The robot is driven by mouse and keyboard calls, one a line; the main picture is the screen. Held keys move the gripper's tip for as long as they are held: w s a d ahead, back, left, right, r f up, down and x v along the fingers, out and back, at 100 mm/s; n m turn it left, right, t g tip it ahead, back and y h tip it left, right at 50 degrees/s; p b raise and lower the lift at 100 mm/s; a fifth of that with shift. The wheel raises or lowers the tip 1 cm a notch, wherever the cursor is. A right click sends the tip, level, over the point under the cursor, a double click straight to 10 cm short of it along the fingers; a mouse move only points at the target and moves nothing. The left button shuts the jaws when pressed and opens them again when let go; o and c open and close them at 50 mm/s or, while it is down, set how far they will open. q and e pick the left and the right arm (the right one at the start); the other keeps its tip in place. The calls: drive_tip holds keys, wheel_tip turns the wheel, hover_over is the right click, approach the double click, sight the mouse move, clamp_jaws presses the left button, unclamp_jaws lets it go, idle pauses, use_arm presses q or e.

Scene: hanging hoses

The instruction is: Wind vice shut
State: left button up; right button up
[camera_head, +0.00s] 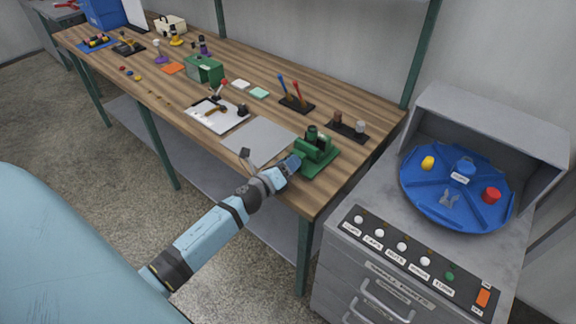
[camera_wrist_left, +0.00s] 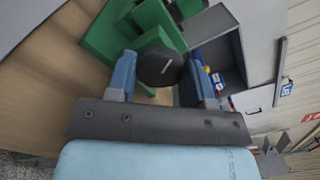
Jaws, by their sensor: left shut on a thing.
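The green vice (camera_head: 316,150) stands near the front right corner of the wooden workbench. My left gripper (camera_head: 291,165) is at the vice's front side. In the left wrist view, the green vice body (camera_wrist_left: 120,32) fills the upper left, and a dark round knob (camera_wrist_left: 161,67) with a light slot mark faces the camera. My left gripper (camera_wrist_left: 164,72) has its two blue fingers on either side of this knob and is shut on it. The gap between the vice jaws is too small to judge. My right gripper is not in view.
A grey plate (camera_head: 259,142) lies left of the vice, and a black holder with pegs (camera_head: 347,129) stands behind it. A grey cabinet with a blue turntable (camera_head: 435,203) and a button panel (camera_head: 404,252) stands to the right. The bench (camera_head: 330,186) is bare around the vice's right side.

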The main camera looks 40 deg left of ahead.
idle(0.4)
use_arm(q)
drive_tip(key=o, duration=0.9)
drive_tip(key=shift+s+a+b, duration=0.15)
drive_tip(key=shift+s+b, duration=0.15)
drive_tip(key=shift+s, duration=2)
drive_tip(key=shift+s+a+b, duration=0.2)
drive_tip(key=shift+s+b, duration=0.15)
drive_tip(key=shift+s, duration=1.95)
drive_tip(key=shift+s+a+b, duration=0.15)
drive_tip(key=shift+s+b, duration=0.15)
drive_tip(key=shift+s, duration=2)
